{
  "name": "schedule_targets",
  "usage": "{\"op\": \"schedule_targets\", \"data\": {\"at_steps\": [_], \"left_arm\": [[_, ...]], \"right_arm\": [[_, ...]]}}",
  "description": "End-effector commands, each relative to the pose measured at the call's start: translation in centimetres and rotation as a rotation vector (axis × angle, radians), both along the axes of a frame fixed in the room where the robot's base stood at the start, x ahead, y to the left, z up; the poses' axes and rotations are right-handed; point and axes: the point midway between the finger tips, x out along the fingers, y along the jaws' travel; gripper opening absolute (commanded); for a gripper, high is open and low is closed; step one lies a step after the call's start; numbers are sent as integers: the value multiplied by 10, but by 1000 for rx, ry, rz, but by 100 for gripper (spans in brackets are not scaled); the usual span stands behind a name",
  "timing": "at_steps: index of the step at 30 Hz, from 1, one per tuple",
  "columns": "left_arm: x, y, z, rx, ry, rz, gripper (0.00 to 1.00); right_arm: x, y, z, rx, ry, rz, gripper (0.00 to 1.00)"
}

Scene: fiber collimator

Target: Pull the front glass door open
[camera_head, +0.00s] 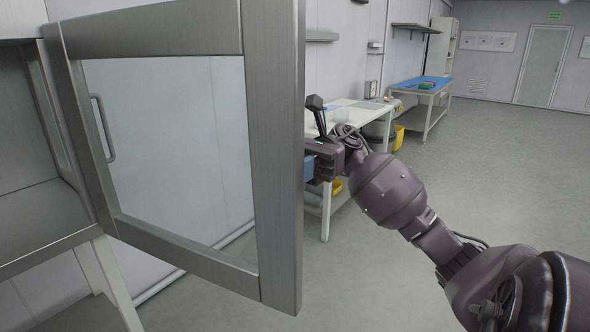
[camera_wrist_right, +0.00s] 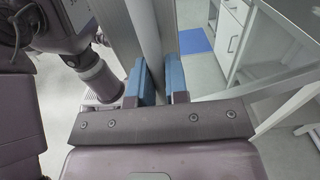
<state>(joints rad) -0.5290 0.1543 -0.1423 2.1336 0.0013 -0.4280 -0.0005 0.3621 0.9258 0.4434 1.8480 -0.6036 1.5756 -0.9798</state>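The glass door (camera_head: 200,253), a clear pane in a brushed metal frame, stands swung out from the metal cabinet (camera_head: 35,240) at the left of the head view. A bar handle (camera_head: 109,127) shows by the frame's left side. My right gripper (camera_head: 311,168) is at the door's right edge at mid height, partly hidden behind that edge. In the right wrist view its two blue fingers (camera_wrist_right: 161,83) stand apart with a gap, close to a metal upright (camera_wrist_right: 147,30). Whether they touch it is unclear. My left gripper is not in view.
A white table (camera_head: 350,110) stands behind the door's right edge, beyond my right arm. Farther back is a bench with a blue top (camera_head: 425,81) and a yellow bin (camera_head: 397,138). The grey floor (camera_head: 510,160) at the right is clear.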

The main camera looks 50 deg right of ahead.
Motion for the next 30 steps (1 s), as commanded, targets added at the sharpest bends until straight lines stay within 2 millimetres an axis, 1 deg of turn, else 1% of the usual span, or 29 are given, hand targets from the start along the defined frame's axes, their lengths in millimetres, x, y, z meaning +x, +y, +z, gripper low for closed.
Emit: {"op": "schedule_targets", "data": {"at_steps": [1,5,13,17,20,30], "left_arm": [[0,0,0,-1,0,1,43],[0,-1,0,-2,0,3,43],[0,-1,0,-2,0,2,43],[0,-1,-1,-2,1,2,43],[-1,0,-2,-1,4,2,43],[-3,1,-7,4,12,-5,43]], "right_arm": [[1,0,1,2,-1,-3,18],[0,0,1,1,-1,-2,38],[0,0,0,0,-1,-1,38],[1,-7,0,0,1,-2,38],[2,-19,0,0,1,-3,38],[7,-80,0,2,0,-3,38]]}}
